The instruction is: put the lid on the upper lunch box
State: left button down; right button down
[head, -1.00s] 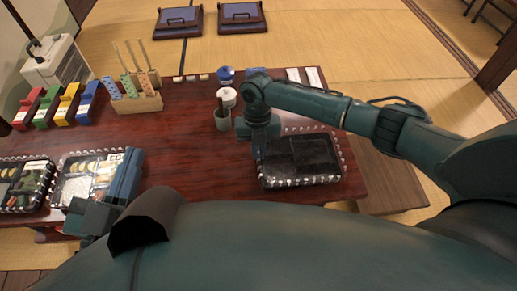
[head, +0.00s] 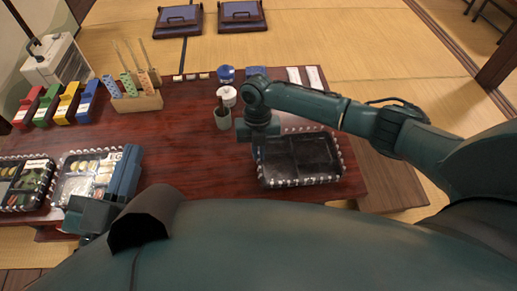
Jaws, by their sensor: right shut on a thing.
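A black lunch box (head: 335,178) with a pale-dotted rim stands at the table's right front. A dark, glossy lid (head: 300,157) appears to lie over it, with dividing lines showing; I cannot tell whether it sits flush. My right gripper (head: 257,152) points down at the left edge of the lid and is shut on it; the fingertips are mostly hidden. My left gripper (head: 72,212) hovers at the front edge of a second lunch box (head: 62,183) with food in it, and its jaws are not clear.
Another filled lunch box (head: 22,185) stands at the far left. A grey cup (head: 222,118), a white pot (head: 227,96) and a blue-lidded pot (head: 226,74) stand behind my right gripper. A wooden holder (head: 138,102) and coloured blocks are at the back left. The table's middle is clear.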

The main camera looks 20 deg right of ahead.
jog(key=shift+f, duration=0.1)
dwell(0.3)
jog(key=c, duration=0.9)
grip_release()
jog(key=shift+c, duration=0.2)
